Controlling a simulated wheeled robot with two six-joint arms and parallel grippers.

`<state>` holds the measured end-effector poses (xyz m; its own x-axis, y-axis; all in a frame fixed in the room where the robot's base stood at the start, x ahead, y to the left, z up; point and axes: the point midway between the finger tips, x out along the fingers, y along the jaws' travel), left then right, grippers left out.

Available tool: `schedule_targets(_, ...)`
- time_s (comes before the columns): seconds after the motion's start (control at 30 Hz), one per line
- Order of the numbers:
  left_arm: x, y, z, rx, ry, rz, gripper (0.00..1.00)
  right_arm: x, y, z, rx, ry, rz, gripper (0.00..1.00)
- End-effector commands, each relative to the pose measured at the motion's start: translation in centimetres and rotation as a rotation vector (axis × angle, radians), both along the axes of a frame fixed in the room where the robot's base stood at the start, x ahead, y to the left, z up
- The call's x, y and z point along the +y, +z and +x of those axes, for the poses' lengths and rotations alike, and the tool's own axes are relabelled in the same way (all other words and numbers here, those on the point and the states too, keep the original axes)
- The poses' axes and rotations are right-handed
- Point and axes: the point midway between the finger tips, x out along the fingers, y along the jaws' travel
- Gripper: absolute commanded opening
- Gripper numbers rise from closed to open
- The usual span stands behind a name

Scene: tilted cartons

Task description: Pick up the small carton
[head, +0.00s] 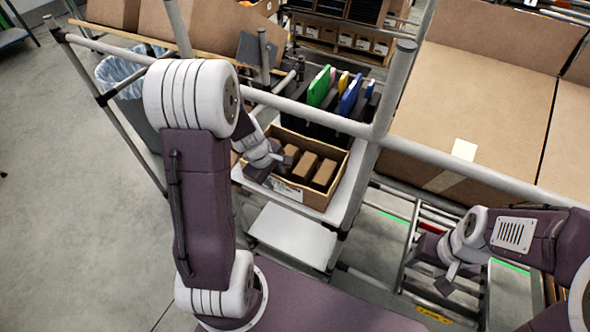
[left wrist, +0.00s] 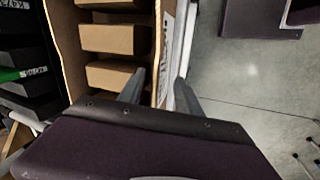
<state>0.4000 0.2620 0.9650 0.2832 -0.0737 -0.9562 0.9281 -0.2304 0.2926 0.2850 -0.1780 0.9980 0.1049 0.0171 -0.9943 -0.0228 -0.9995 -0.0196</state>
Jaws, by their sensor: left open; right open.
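Several small brown cartons (head: 302,165) stand in a row inside an open cardboard box (head: 321,200) on a white shelf in the head view. In the left wrist view the small cartons (left wrist: 113,40) lie one behind another in the box. My left gripper (head: 268,176) is at the left end of the box. In the left wrist view its two fingers (left wrist: 158,88) are apart, with the box wall (left wrist: 160,50) showing between them and nothing held. My right gripper (head: 448,280) is at the lower right, away from the box, and is open and empty.
Grey rails (head: 383,90) and a post frame the shelf. Coloured folders (head: 335,90) stand in a dark bin behind the box. Large cardboard cartons (head: 480,105) stand at the right. A lower white surface (head: 292,236) is bare. Open floor lies at the left.

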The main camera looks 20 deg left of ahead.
Motion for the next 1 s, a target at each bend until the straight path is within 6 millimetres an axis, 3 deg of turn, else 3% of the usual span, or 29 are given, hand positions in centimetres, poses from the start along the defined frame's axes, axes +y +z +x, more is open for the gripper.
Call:
schedule_targets(0.1,-0.05,-1.47,0.46,-0.001,0.000,0.001,0.41,0.00,-0.75,0.00,0.000,0.000,0.000,0.55)
schedule_targets(1.0,-0.06,-1.89,0.53,-0.002,-0.001,0.001,0.41,0.00,-1.11,0.01,0.000,0.000,0.000,0.55)
